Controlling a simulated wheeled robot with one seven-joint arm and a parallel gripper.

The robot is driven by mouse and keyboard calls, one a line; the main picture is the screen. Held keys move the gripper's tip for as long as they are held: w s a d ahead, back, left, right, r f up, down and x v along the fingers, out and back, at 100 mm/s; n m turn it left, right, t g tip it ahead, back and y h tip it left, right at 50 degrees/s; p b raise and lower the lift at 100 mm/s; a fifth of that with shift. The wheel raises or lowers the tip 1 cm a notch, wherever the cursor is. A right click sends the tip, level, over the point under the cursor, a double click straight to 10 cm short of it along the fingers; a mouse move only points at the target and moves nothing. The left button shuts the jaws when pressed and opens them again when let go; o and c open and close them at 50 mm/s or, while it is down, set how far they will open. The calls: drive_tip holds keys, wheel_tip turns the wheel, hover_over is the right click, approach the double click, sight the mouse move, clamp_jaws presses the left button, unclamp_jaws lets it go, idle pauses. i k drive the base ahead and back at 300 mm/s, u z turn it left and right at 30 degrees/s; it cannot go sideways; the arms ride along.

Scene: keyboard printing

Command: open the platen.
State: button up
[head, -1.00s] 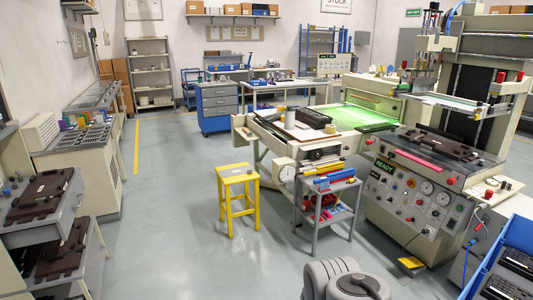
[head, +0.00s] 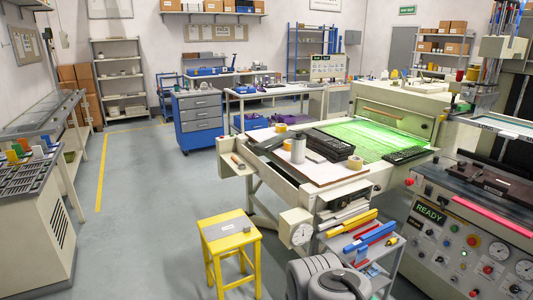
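A cream press-like machine stands right of centre, with a bed (head: 368,139) lit bright green. A cream block with a bar handle (head: 391,117) stands at the back of the bed; it may be the platen, but I cannot tell for sure. A black keyboard (head: 405,155) lies at the bed's right edge. A black keyboard-like part (head: 328,145) lies on the board at the left. At the right, a second machine with a lit READY sign (head: 429,214) carries a dark brown plate (head: 500,180). My gripper is not in view; grey rounded parts of my arm show at the bottom.
A yellow stool (head: 231,240) stands in front of the green-lit machine. A small grey cart (head: 385,258) with coloured bars is beside it. A blue drawer cabinet (head: 200,120) stands further back. The grey floor at the left is clear.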

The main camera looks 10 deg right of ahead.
sight(508, 204)
drive_tip(key=i, duration=0.35)
drive_tip(key=z, duration=1.25)
drive_tip(key=i, duration=1.5)
drive_tip(key=u, duration=0.4)
